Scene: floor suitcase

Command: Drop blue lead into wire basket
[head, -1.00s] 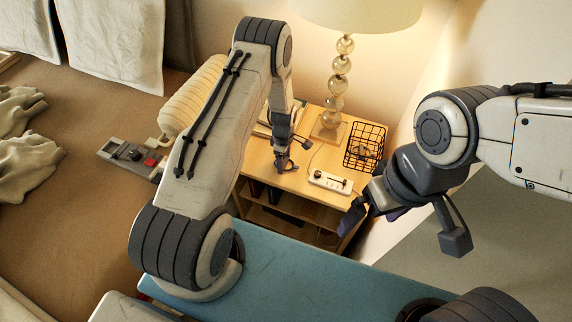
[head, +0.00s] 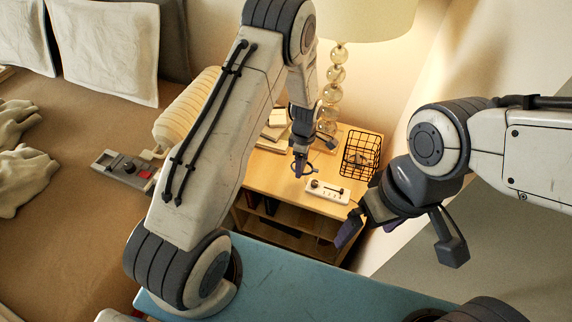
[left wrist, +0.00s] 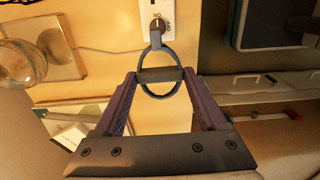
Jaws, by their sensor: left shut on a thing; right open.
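The blue lead is a blue-grey loop (left wrist: 146,84) with a dark band across it, in the left wrist view. My left gripper (left wrist: 160,76) is shut on it at the band. One end of the lead reaches up over the white power strip (left wrist: 160,12); whether it touches the strip I cannot tell. In the head view my left gripper (head: 299,168) is above the nightstand, left of the black wire basket (head: 347,160) and behind the white strip (head: 330,191). The basket stands at the nightstand's right side. My right gripper (head: 400,240) is open and empty, in front of the nightstand.
The wooden nightstand (head: 262,170) has open shelves below. A lamp with a glass-ball stem (head: 334,75) stands at its back, and books (head: 274,128) lie at the back left. A bed (head: 70,230) with a grey device (head: 122,168) is at left.

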